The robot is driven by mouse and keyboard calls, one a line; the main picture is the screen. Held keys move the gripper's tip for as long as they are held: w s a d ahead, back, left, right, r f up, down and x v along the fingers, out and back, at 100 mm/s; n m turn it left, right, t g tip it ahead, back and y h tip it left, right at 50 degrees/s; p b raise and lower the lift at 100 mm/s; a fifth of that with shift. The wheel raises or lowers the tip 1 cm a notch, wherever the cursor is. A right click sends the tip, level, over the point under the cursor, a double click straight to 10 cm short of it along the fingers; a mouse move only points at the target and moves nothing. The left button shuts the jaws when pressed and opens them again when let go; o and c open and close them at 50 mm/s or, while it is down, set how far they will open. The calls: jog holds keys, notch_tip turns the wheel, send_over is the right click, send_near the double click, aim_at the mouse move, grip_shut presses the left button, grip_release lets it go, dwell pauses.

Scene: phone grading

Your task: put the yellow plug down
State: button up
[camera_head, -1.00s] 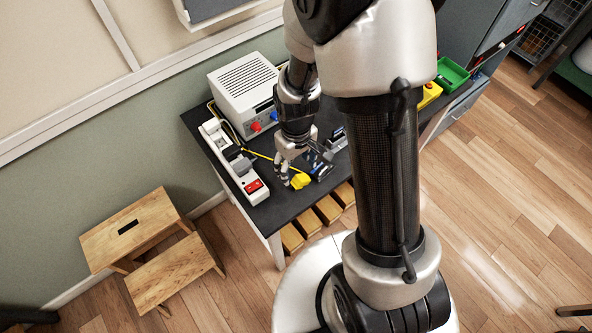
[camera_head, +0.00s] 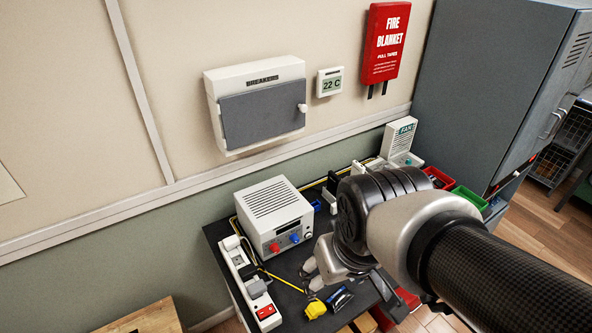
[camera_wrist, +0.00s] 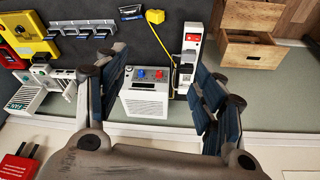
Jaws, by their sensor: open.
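The yellow plug (camera_head: 315,309) lies on the dark bench top (camera_head: 284,268) near its front edge, with its yellow cord running back toward the power strip. In the wrist view the yellow plug (camera_wrist: 155,16) shows at the top, well beyond my fingers. My gripper (camera_wrist: 152,100) is open with its fingers spread wide and nothing between them. In the head view my gripper (camera_head: 313,275) is partly hidden by my own arm. It is apart from the plug, above and behind it.
A white power strip (camera_head: 246,279) with a red switch lies along the bench's left side. A white power supply (camera_head: 272,212) stands behind the plug. A dark phone-like item (camera_head: 339,299) lies right of the plug. A breaker box (camera_head: 260,105) hangs on the wall.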

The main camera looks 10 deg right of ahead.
jog(key=shift+m+t, duration=0.4)
jog(key=shift+t, duration=0.1)
jog(key=s+r, duration=0.2)
jog(key=s, duration=0.1)
jog(key=s+r, duration=0.1)
jog(key=s, duration=0.1)
jog(key=shift+w, duration=0.1)
jog(key=shift+f+b, duration=0.5)
jog(key=shift+f, duration=0.05)
